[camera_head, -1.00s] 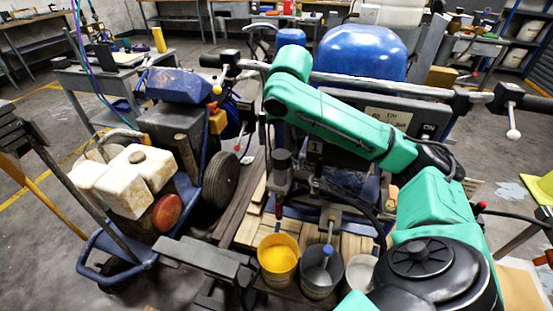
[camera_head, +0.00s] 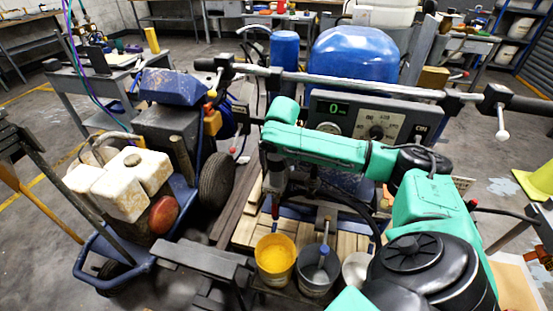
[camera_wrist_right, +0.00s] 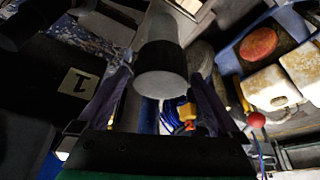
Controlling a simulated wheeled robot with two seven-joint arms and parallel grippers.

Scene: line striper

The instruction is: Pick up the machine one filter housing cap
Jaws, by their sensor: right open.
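The machine one filter housing cap (camera_wrist_right: 161,82) shows in the right wrist view as a round grey end with a dark band around it. It lies between the two fingers of my right gripper (camera_wrist_right: 160,98), with a gap on either side. A plate marked 1 (camera_wrist_right: 77,82) is beside it. In the head view my right gripper (camera_head: 269,168) points down over the filter housing and hides the cap; only a red lower part (camera_head: 275,205) shows. My right gripper is open. My left gripper is not seen.
The machine's handlebar (camera_head: 340,83) and control panel (camera_head: 365,118) stand behind my right arm. A yellow bucket (camera_head: 275,258) and a grey bucket (camera_head: 316,270) are below. A second cart with a stained white tank (camera_head: 130,180) is at the left.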

